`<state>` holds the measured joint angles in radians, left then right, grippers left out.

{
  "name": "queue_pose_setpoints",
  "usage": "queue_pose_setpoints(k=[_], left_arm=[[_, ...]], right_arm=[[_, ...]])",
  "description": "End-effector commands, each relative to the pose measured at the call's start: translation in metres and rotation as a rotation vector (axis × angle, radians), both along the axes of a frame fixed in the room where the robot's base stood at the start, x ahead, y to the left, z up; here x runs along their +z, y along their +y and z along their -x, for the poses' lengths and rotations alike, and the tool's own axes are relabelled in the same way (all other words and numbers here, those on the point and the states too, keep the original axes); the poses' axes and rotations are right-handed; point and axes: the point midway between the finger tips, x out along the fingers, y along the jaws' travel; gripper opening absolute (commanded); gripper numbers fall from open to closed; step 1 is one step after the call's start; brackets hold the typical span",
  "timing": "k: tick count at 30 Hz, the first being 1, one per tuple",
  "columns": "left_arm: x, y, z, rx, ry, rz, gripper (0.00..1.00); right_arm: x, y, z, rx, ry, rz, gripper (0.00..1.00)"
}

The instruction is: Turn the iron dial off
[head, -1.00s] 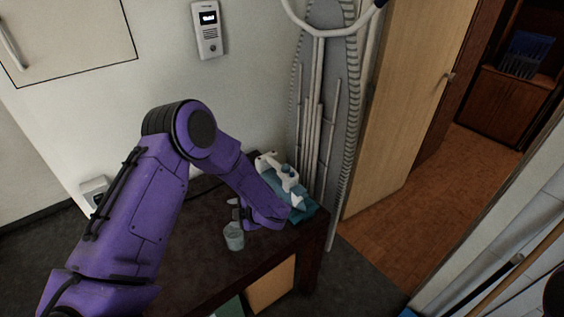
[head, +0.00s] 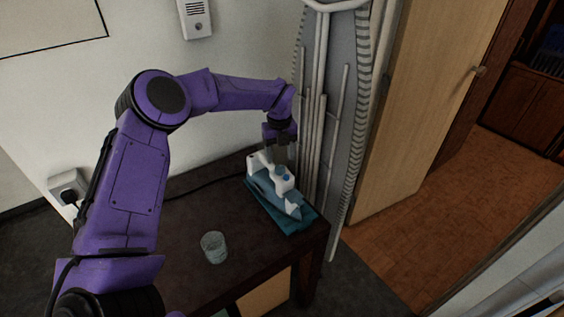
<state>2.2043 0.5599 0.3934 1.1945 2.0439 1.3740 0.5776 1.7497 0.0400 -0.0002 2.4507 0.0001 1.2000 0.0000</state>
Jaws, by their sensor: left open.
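The iron (head: 284,193), white and light blue, rests on a folded teal cloth (head: 295,221) at the right end of a dark table. A small blue round part, which looks like its dial (head: 285,177), shows on top of the iron. My left gripper (head: 279,158) is open and points down just above the rear part of the iron, behind the blue part. I cannot tell whether its fingers touch the iron. My right gripper is not in view.
A clear glass (head: 214,247) stands on the dark table (head: 185,225) left of the cloth. An ironing board (head: 333,110) leans on the wall behind the iron. A black cord runs along the table to a wall socket (head: 69,188). An open door (head: 425,110) is at the right.

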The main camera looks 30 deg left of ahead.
Motion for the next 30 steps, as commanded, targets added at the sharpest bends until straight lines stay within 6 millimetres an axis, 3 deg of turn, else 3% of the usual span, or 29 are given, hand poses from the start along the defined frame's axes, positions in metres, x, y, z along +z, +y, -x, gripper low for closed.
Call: queue_pose_setpoints(k=[6,16,17,22,26,30], left_arm=[[-0.036,-0.001,0.000,-0.002,0.003,-0.001,0.62],[-0.046,-0.002,-0.002,-0.007,0.001,-0.002,0.62],[-0.046,-0.002,-0.002,-0.007,0.001,-0.002,0.59],[-0.046,-0.002,-0.002,-0.007,0.000,-0.003,0.05],[-0.048,-0.002,-0.002,0.004,0.000,-0.003,0.06],[-0.054,-0.002,-0.002,0.123,-0.003,0.000,0.06]], right_arm=[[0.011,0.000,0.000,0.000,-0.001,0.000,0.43],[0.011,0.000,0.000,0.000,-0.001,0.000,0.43],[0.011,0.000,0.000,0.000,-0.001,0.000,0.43],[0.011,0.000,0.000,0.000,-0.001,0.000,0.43],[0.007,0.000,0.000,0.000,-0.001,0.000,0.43],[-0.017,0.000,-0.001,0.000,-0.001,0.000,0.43]])
